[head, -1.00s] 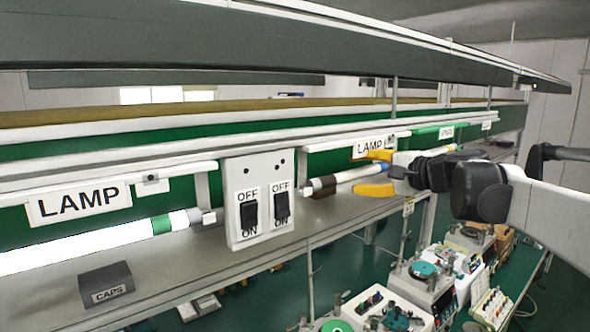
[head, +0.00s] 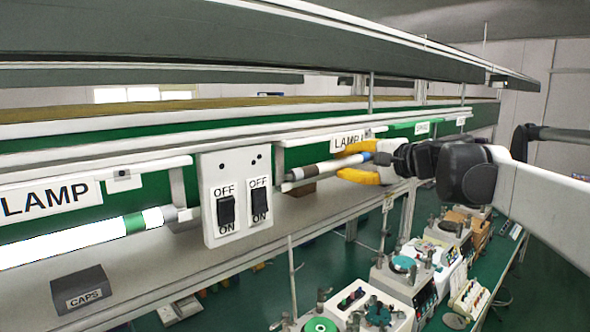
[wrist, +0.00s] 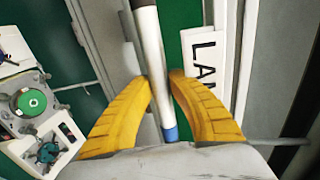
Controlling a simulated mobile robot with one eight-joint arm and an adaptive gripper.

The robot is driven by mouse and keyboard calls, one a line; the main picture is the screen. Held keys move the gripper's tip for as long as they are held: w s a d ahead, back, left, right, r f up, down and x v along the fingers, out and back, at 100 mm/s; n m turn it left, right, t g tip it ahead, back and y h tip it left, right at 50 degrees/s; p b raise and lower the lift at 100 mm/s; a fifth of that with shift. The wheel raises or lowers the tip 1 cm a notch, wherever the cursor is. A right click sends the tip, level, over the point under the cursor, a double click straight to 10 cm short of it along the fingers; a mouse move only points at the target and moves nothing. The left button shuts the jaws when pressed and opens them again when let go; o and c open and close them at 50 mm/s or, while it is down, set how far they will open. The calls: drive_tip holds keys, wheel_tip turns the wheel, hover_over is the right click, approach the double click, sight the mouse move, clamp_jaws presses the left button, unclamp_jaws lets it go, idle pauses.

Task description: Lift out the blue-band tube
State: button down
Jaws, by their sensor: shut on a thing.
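The blue-band tube (head: 325,169) is a white, unlit tube under the right LAMP label in the head view. Its blue band (head: 369,147) shows at its right end, close to my gripper. My gripper (head: 342,163) has its yellow fingers on both sides of the tube and is shut on it. In the wrist view the tube (wrist: 149,48) runs between the fingers, with the blue band (wrist: 170,134) near the palm. The tube's left end is near a grey holder beside the switch box; whether it is seated there I cannot tell.
A lit tube with a green band (head: 72,241) hangs at left. A white switch box (head: 237,195) with two rocker switches stands between the lamps. A grey CAPS box (head: 83,290) sits on the shelf. Lapping machines (head: 402,264) stand below at right.

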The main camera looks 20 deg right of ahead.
drive_tip(key=s+f+b+v, duration=0.1)
drive_tip(key=f+b+v, duration=0.2)
drive_tip(key=v, duration=1.3)
drive_tip(key=shift+d+f, duration=0.15)
drive_tip(key=shift+f, duration=0.15)
drive_tip(key=shift+r, duration=0.2)
drive_tip(key=f+v, duration=0.2)
drive_tip(key=v, duration=0.6)
drive_tip(key=shift+s+d+p, duration=0.2)
drive_tip(key=shift+s+p, duration=0.15)
drive_tip(key=shift+s, duration=0.2)
drive_tip(key=shift+w, duration=0.1)
